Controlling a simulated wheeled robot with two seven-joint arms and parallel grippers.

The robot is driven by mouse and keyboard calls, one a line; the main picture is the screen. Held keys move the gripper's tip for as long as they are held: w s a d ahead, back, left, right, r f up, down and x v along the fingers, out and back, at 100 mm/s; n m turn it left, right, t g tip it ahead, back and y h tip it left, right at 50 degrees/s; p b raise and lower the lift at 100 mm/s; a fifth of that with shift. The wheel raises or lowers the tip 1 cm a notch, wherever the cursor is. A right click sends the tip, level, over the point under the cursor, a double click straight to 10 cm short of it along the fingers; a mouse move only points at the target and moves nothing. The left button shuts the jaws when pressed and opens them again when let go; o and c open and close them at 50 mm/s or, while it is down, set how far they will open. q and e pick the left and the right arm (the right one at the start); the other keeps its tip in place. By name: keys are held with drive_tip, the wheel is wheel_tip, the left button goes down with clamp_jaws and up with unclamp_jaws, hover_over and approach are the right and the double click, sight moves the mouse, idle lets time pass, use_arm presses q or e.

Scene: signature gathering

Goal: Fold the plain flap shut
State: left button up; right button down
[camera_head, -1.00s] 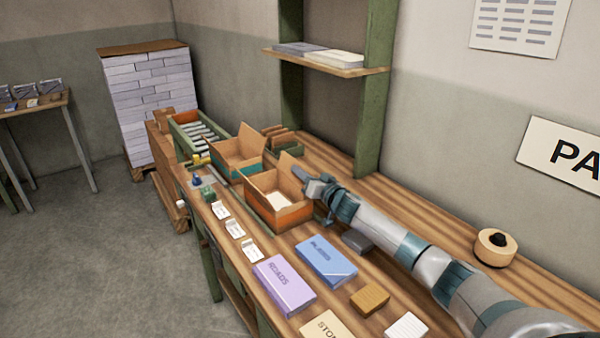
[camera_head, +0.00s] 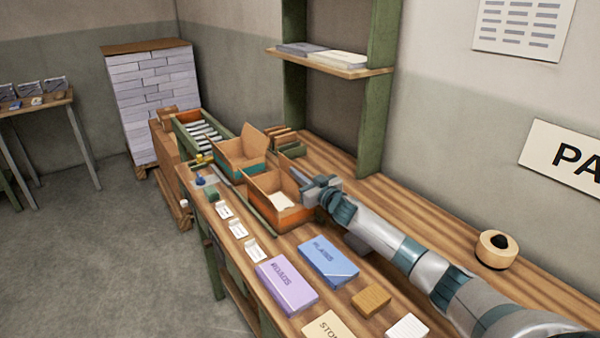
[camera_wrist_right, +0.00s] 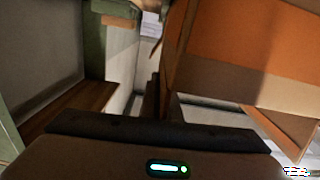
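An open cardboard box with an orange band (camera_head: 290,218) stands on the bench, with pale paper inside. Raised flaps show at its far side (camera_head: 264,184) and at its right edge (camera_head: 296,176); I cannot tell which one is plain. My right gripper (camera_head: 314,187) is at the box's right side, close to that right flap. Contact is unclear, and its fingers are too small to tell open from shut. In the right wrist view an orange and brown panel (camera_wrist_right: 225,55) fills the upper right, very near. My left gripper is out of view.
A second open box with a teal band (camera_head: 232,174) stands just behind. A green-edged crate (camera_head: 183,127) is farther back. Purple (camera_head: 286,286) and blue (camera_head: 328,262) packs lie in front. The wall shelf (camera_head: 335,64) is above the bench's back.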

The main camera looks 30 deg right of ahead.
drive_tip(key=shift+a+n, duration=0.25)
drive_tip(key=shift+n, duration=0.45)
